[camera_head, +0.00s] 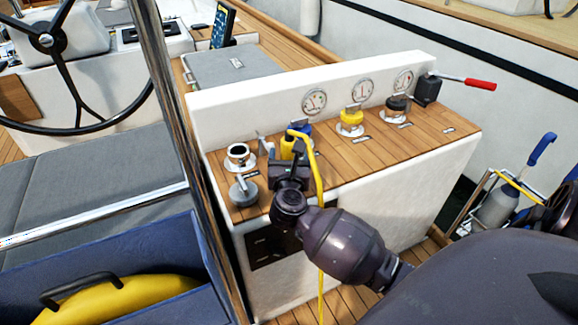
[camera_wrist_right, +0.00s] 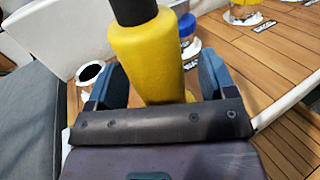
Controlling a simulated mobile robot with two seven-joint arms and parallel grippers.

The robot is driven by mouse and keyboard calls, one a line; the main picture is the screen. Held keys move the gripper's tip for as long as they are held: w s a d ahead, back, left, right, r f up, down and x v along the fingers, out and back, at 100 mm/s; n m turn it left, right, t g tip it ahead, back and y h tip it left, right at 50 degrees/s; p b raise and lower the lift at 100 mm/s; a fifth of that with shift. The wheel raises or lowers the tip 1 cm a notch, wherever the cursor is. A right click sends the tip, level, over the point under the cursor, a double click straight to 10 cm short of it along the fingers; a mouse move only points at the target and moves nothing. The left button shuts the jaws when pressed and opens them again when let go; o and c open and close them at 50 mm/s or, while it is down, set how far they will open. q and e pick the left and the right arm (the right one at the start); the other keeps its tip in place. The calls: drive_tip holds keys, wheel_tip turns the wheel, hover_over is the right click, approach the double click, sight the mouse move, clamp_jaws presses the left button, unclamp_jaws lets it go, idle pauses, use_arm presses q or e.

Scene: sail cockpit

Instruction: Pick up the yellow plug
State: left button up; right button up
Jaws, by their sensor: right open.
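The yellow plug (camera_head: 287,147) is partly hidden behind my right gripper (camera_head: 284,160) above the console's wooden top. In the right wrist view the yellow plug (camera_wrist_right: 147,48) fills the middle, with a black end at the top. It is between the two blue-grey fingers of my right gripper (camera_wrist_right: 162,80). The jaws are open, with a finger on either side of the plug. A gap shows at the right finger; contact at the left is hard to tell. A yellow cable (camera_head: 319,185) arches by the gripper and hangs down the console's front. My left gripper is not in view.
On the console (camera_head: 440,145) stand an open silver-rimmed socket (camera_head: 240,152), a grey cap (camera_head: 244,191), and blue (camera_head: 303,127), yellow (camera_head: 351,117) and black (camera_head: 396,104) fittings. A red-handled lever (camera_head: 465,81) is at the right end. A metal pole (camera_head: 168,110) rises at left.

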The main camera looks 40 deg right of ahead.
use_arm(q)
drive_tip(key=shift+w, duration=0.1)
use_arm(e)
drive_tip(key=c, duration=1.2)
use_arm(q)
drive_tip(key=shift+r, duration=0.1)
use_arm(e)
drive_tip(key=shift+r, duration=0.1)
wheel_tip(320, 180, up, 7)
drive_tip(key=shift+f+p, duration=0.1)
drive_tip(key=shift+p, duration=1.05)
wheel_tip(320, 180, up, 12)
drive_tip(key=p, duration=0.3)
wheel_tip(320, 180, up, 4)
drive_tip(key=p, duration=0.4)
hover_over(289, 137)
drive_tip(key=shift+w+d, duration=0.35)
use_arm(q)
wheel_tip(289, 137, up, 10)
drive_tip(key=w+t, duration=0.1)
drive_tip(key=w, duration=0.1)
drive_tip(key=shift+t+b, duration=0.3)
